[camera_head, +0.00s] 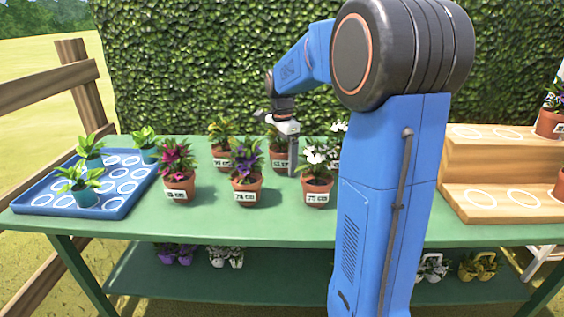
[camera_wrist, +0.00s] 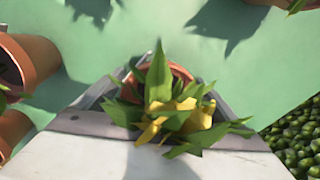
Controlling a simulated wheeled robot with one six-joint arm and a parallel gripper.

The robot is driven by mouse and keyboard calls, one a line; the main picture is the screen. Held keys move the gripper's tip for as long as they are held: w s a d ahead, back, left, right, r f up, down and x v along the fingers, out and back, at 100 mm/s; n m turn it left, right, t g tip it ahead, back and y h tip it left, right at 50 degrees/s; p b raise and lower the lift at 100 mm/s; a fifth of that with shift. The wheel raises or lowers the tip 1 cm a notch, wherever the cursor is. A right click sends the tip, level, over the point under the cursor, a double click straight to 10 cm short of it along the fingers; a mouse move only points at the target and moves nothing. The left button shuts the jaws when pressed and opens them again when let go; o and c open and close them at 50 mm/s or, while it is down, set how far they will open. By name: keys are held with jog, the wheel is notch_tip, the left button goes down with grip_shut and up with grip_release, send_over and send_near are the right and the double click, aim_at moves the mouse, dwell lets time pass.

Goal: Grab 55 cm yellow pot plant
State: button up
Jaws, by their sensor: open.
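A yellow-flowered plant in a terracotta pot (camera_wrist: 178,72) shows in the wrist view, between the two fingers of my gripper (camera_wrist: 163,82). The fingers lie on either side of the pot; I cannot tell whether they touch it. In the head view my gripper (camera_head: 284,158) points down at the back row, over a labelled terracotta pot (camera_head: 279,163). The gripper hides much of that plant, and its label is too small to read surely. Another back-row pot with yellowish flowers (camera_head: 221,131) stands to its left. My gripper is open.
Pots with magenta (camera_head: 178,160), purple (camera_head: 246,161) and white flowers (camera_head: 318,160) stand in the front row on the green table (camera_head: 260,222). A blue tray (camera_head: 117,207) with leafy pots is left. A wooden stepped stand (camera_head: 480,180) is right. A hedge (camera_head: 190,70) rises behind.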

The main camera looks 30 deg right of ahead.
jog(key=c, duration=1.5)
jog(key=shift+o, duration=0.2)
jog(key=shift+r, duration=0.1)
